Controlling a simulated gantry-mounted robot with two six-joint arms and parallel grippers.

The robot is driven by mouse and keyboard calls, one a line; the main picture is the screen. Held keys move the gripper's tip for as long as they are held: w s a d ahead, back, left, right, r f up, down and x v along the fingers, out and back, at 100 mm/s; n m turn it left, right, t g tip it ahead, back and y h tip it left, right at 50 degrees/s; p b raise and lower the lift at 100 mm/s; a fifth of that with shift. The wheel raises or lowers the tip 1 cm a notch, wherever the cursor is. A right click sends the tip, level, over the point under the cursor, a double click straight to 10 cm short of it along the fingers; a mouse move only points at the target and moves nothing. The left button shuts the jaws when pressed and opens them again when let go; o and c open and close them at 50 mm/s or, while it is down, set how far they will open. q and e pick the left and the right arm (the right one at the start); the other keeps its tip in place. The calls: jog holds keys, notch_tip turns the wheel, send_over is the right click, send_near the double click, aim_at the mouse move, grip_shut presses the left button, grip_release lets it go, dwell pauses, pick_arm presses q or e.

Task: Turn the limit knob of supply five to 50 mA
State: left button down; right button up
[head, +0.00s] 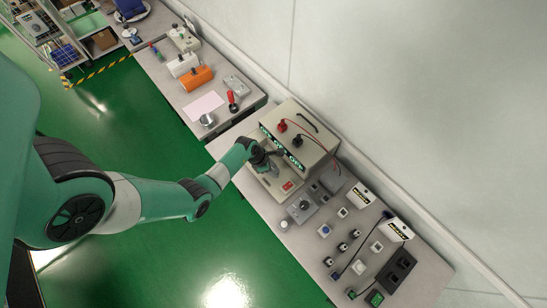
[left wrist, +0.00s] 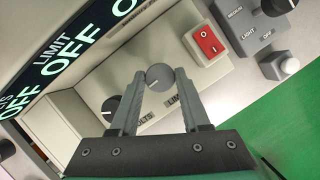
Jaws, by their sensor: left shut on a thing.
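A beige bench supply (head: 318,147) stands on the bench in the head view, its front panel partly hidden by my left arm. In the left wrist view a round grey knob (left wrist: 160,77) with a white pointer line sits beside a partly covered LIMIT label. My left gripper (left wrist: 161,82) is shut on this knob, one finger on each side. It also shows at the supply's front in the head view (head: 264,161). A darker knob (left wrist: 110,105) is near the VOLTS label. The display (left wrist: 58,62) reads OFF under LIMIT. The supply's number cannot be read. My right gripper is not in view.
A red rocker switch (left wrist: 207,41) is on the panel close to my left gripper. A grey box (left wrist: 258,22) marked LIGHT and OFF stands beyond it. Several small devices and a black multi-socket block (head: 398,268) cover the bench to the right.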

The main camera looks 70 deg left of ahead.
pick_arm(q)
jog(key=n+p, duration=0.1)
jog(key=p, duration=0.2)
jog(key=n+y+p, duration=0.1)
jog(key=n+p, duration=0.1)
jog(key=p, duration=0.1)
jog(key=shift+d+r+n, duration=0.1)
jog(key=shift+r+n, duration=0.2)
jog(key=shift+r, duration=0.05)
jog(key=shift+f+n+y+p, duration=0.3)
jog(key=shift+n+y+p, duration=0.1)
jog(key=shift+n+p, duration=0.35)
jog(key=shift+c, duration=1.9)
grip_release()
jog(key=p+v, duration=1.1)
jog(key=p, duration=0.1)
jog(key=shift+r, duration=0.3)
jog(key=shift+s+d, duration=0.1)
jog(key=shift+d, duration=0.05)
